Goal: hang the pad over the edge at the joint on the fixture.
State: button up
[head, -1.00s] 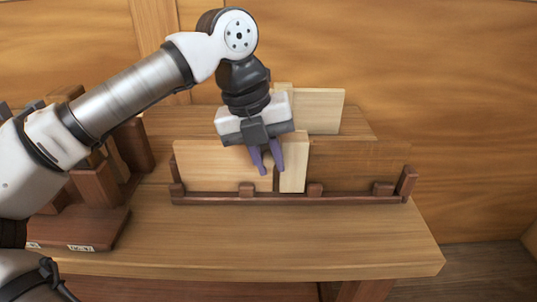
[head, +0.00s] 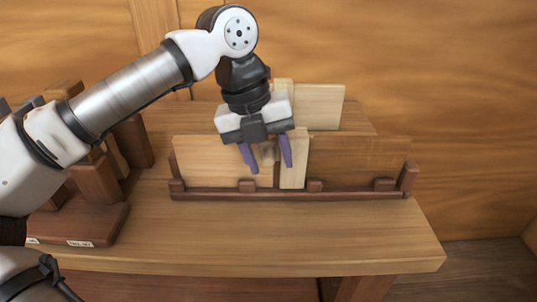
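The fixture (head: 345,194) is a low dark-wood rail with short posts on the bench. It holds upright boards: a pale board (head: 205,160) at left and a darker board (head: 360,158) at right. A narrow pale block (head: 294,167) stands near where they meet. My gripper (head: 268,164) is over the boards' top edge at this joint, its purple fingers open and spread apart. A small beige-grey piece (head: 268,152), perhaps the pad, shows between the fingers at the edge. Its lower part and how it hangs are unclear, and the gripper hides its top.
Another pale board (head: 320,106) stands behind the fixture. A dark wooden rack (head: 95,190) with upright pieces and small labels stands at the left of the bench. The bench top (head: 290,235) in front of the fixture is clear.

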jog(key=v, duration=1.4)
jog(key=shift+p, duration=0.45)
jog(key=shift+f, duration=0.1)
